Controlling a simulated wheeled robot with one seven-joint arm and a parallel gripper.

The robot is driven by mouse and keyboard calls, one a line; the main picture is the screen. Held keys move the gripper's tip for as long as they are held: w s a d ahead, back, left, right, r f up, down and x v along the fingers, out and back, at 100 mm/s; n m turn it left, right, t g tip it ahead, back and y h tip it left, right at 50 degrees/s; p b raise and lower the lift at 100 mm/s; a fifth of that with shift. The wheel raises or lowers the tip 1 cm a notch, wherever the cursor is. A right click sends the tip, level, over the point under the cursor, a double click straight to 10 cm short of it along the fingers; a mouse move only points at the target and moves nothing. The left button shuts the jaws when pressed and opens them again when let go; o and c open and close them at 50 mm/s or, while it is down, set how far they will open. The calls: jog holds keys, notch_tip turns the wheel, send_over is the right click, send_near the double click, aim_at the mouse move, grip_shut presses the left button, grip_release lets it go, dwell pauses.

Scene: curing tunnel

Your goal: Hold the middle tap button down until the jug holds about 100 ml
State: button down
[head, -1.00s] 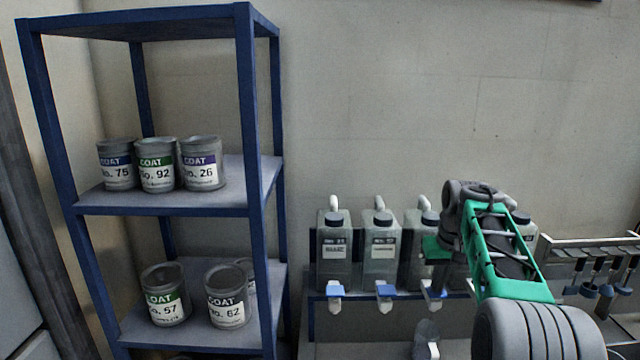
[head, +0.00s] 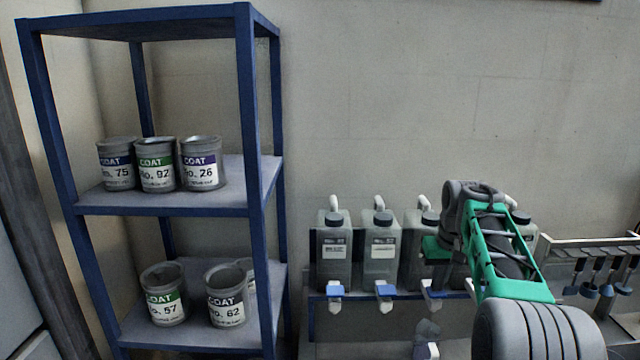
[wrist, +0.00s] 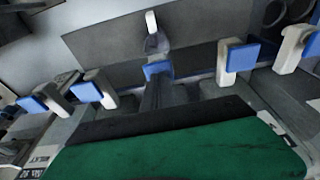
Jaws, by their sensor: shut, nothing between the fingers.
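A row of taps with blue buttons runs along the front of the bottle rack. The middle tap button (wrist: 157,68) shows in the wrist view right at the tips of my gripper (wrist: 156,92). My gripper is shut and empty; whether its tips press the button or only sit close, I cannot tell. The middle tap also shows in the head view (head: 432,288), partly behind my arm. The clear jug (head: 427,335) stands below it, and its body also shows in the wrist view (wrist: 155,42). The liquid level in it cannot be read.
Grey bottles (head: 380,248) stand above the taps. Neighbouring tap buttons (wrist: 87,92) and (wrist: 238,57) flank my gripper closely. A blue shelf (head: 180,208) with several coat cans is at left.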

dwell(0.5)
notch_tip(320, 180, up, 5)
jog(key=p, duration=0.5)
jog(key=shift+r, duration=0.1)
jog(key=shift+a, duration=0.1)
dwell(1.6)
